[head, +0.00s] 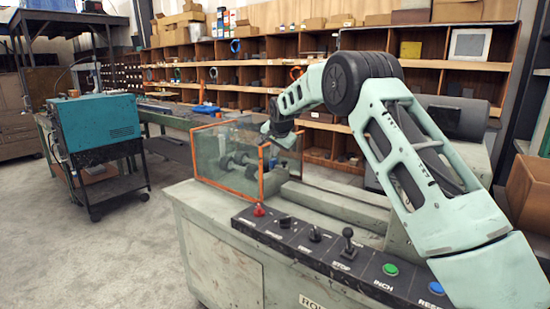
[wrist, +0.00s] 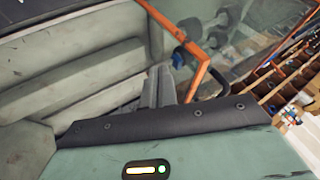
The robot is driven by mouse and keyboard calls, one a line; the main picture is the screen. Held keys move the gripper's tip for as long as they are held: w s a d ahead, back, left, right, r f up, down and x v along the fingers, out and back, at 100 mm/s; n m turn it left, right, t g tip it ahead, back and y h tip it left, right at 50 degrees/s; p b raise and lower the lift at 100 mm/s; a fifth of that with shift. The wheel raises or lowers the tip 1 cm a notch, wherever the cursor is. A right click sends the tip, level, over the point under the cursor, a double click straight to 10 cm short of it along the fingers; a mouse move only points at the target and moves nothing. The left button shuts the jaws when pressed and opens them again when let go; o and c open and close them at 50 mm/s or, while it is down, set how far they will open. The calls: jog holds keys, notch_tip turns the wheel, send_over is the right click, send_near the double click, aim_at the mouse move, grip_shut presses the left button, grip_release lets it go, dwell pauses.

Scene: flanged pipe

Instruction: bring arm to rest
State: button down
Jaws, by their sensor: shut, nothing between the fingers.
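My arm reaches from the right over the grey-green machine (head: 222,232) in the head view. Its end hangs near the orange-framed clear guard (head: 228,165), and in that view the fingers are too small and hidden to make out. In the wrist view my gripper (wrist: 162,82) shows as two grey fingers close together, shut and empty. The guard's orange frame (wrist: 203,65) stands just beyond and to the right of the fingers there. Dark rounded metal parts (head: 238,162) show behind the guard's clear panel. I cannot tell a flanged pipe for certain.
A control panel with a red knob (head: 259,210), levers and a green button (head: 390,270) runs along the machine's front. A teal unit on a black cart (head: 97,125) stands at left. Wooden shelves (head: 330,85) line the back. The grey floor at left is open.

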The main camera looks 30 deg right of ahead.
jog(key=d+b+v, duration=0.1)
jog(key=v, duration=0.6)
jog(key=s+a+f+n+g+y, duration=0.2)
jog(key=s+a+n, duration=0.3)
jog(key=s+a, duration=0.75)
jog(key=s+a+f+n+g+y, duration=0.15)
jog(key=s+a+n, duration=0.35)
jog(key=s+a, duration=0.75)
jog(key=s+a+f+n+g, duration=0.1)
jog(key=s+a+f+n, duration=0.1)
jog(key=s, duration=0.7)
jog(key=s+a+f+n+g+p, duration=0.1)
jog(key=s+n, duration=0.3)
jog(key=s, duration=0.5)
jog(key=s+a+f+n+g, duration=0.1)
jog(key=s+a+f+n, duration=0.2)
jog(key=s, duration=0.6)
jog(key=shift+s+a+n+g+h+p, duration=0.35)
jog(key=shift+s+a+n+h, duration=0.1)
jog(key=shift+a, duration=0.1)
jog(key=shift+w+d, duration=0.1)
